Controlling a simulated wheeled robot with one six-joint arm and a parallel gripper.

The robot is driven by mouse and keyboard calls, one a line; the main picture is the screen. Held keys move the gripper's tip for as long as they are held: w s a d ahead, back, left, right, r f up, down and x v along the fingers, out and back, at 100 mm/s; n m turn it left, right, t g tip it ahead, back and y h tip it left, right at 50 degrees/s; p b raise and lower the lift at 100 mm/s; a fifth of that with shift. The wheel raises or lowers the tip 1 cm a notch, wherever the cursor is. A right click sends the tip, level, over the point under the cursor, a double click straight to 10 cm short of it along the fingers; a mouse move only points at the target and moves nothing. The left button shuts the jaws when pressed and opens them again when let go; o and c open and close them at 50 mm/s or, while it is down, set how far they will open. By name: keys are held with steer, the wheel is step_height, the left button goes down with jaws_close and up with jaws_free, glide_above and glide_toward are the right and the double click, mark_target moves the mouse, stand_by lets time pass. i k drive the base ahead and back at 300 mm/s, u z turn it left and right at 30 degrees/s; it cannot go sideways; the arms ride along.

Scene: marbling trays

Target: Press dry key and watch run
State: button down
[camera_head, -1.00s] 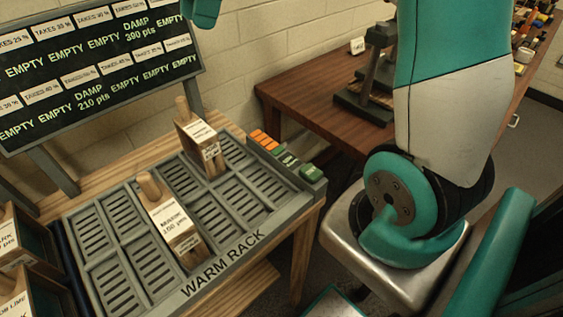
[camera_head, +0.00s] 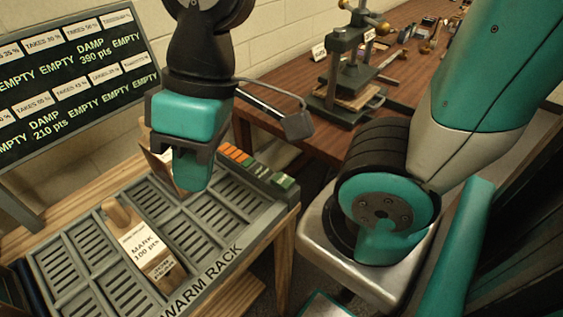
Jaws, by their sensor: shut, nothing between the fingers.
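The key strip runs along the right edge of the grey warm rack (camera_head: 228,262). My gripper (camera_head: 192,180) is shut and empty, pointing down over the far part of the rack, left of the orange keys. The dark board (camera_head: 70,70) shows "DAMP" with points in two cells and "EMPTY" in others. Another block (camera_head: 157,165) is mostly hidden behind my gripper.
A brown table (camera_head: 410,70) stands behind on the right, with a dark press (camera_head: 345,85) and small tools on it. The board stands left of my gripper. Several rack slots are bare. A concrete-block wall is behind.

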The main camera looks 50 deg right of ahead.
mark_target(282, 181)
steer(key=u, duration=0.05)
steer(key=k, duration=0.5)
steer(key=z, duration=0.8)
steer(key=k, duration=0.75)
steer(key=u, duration=0.75)
steer(key=i, duration=0.5)
steer(key=z, duration=0.05)
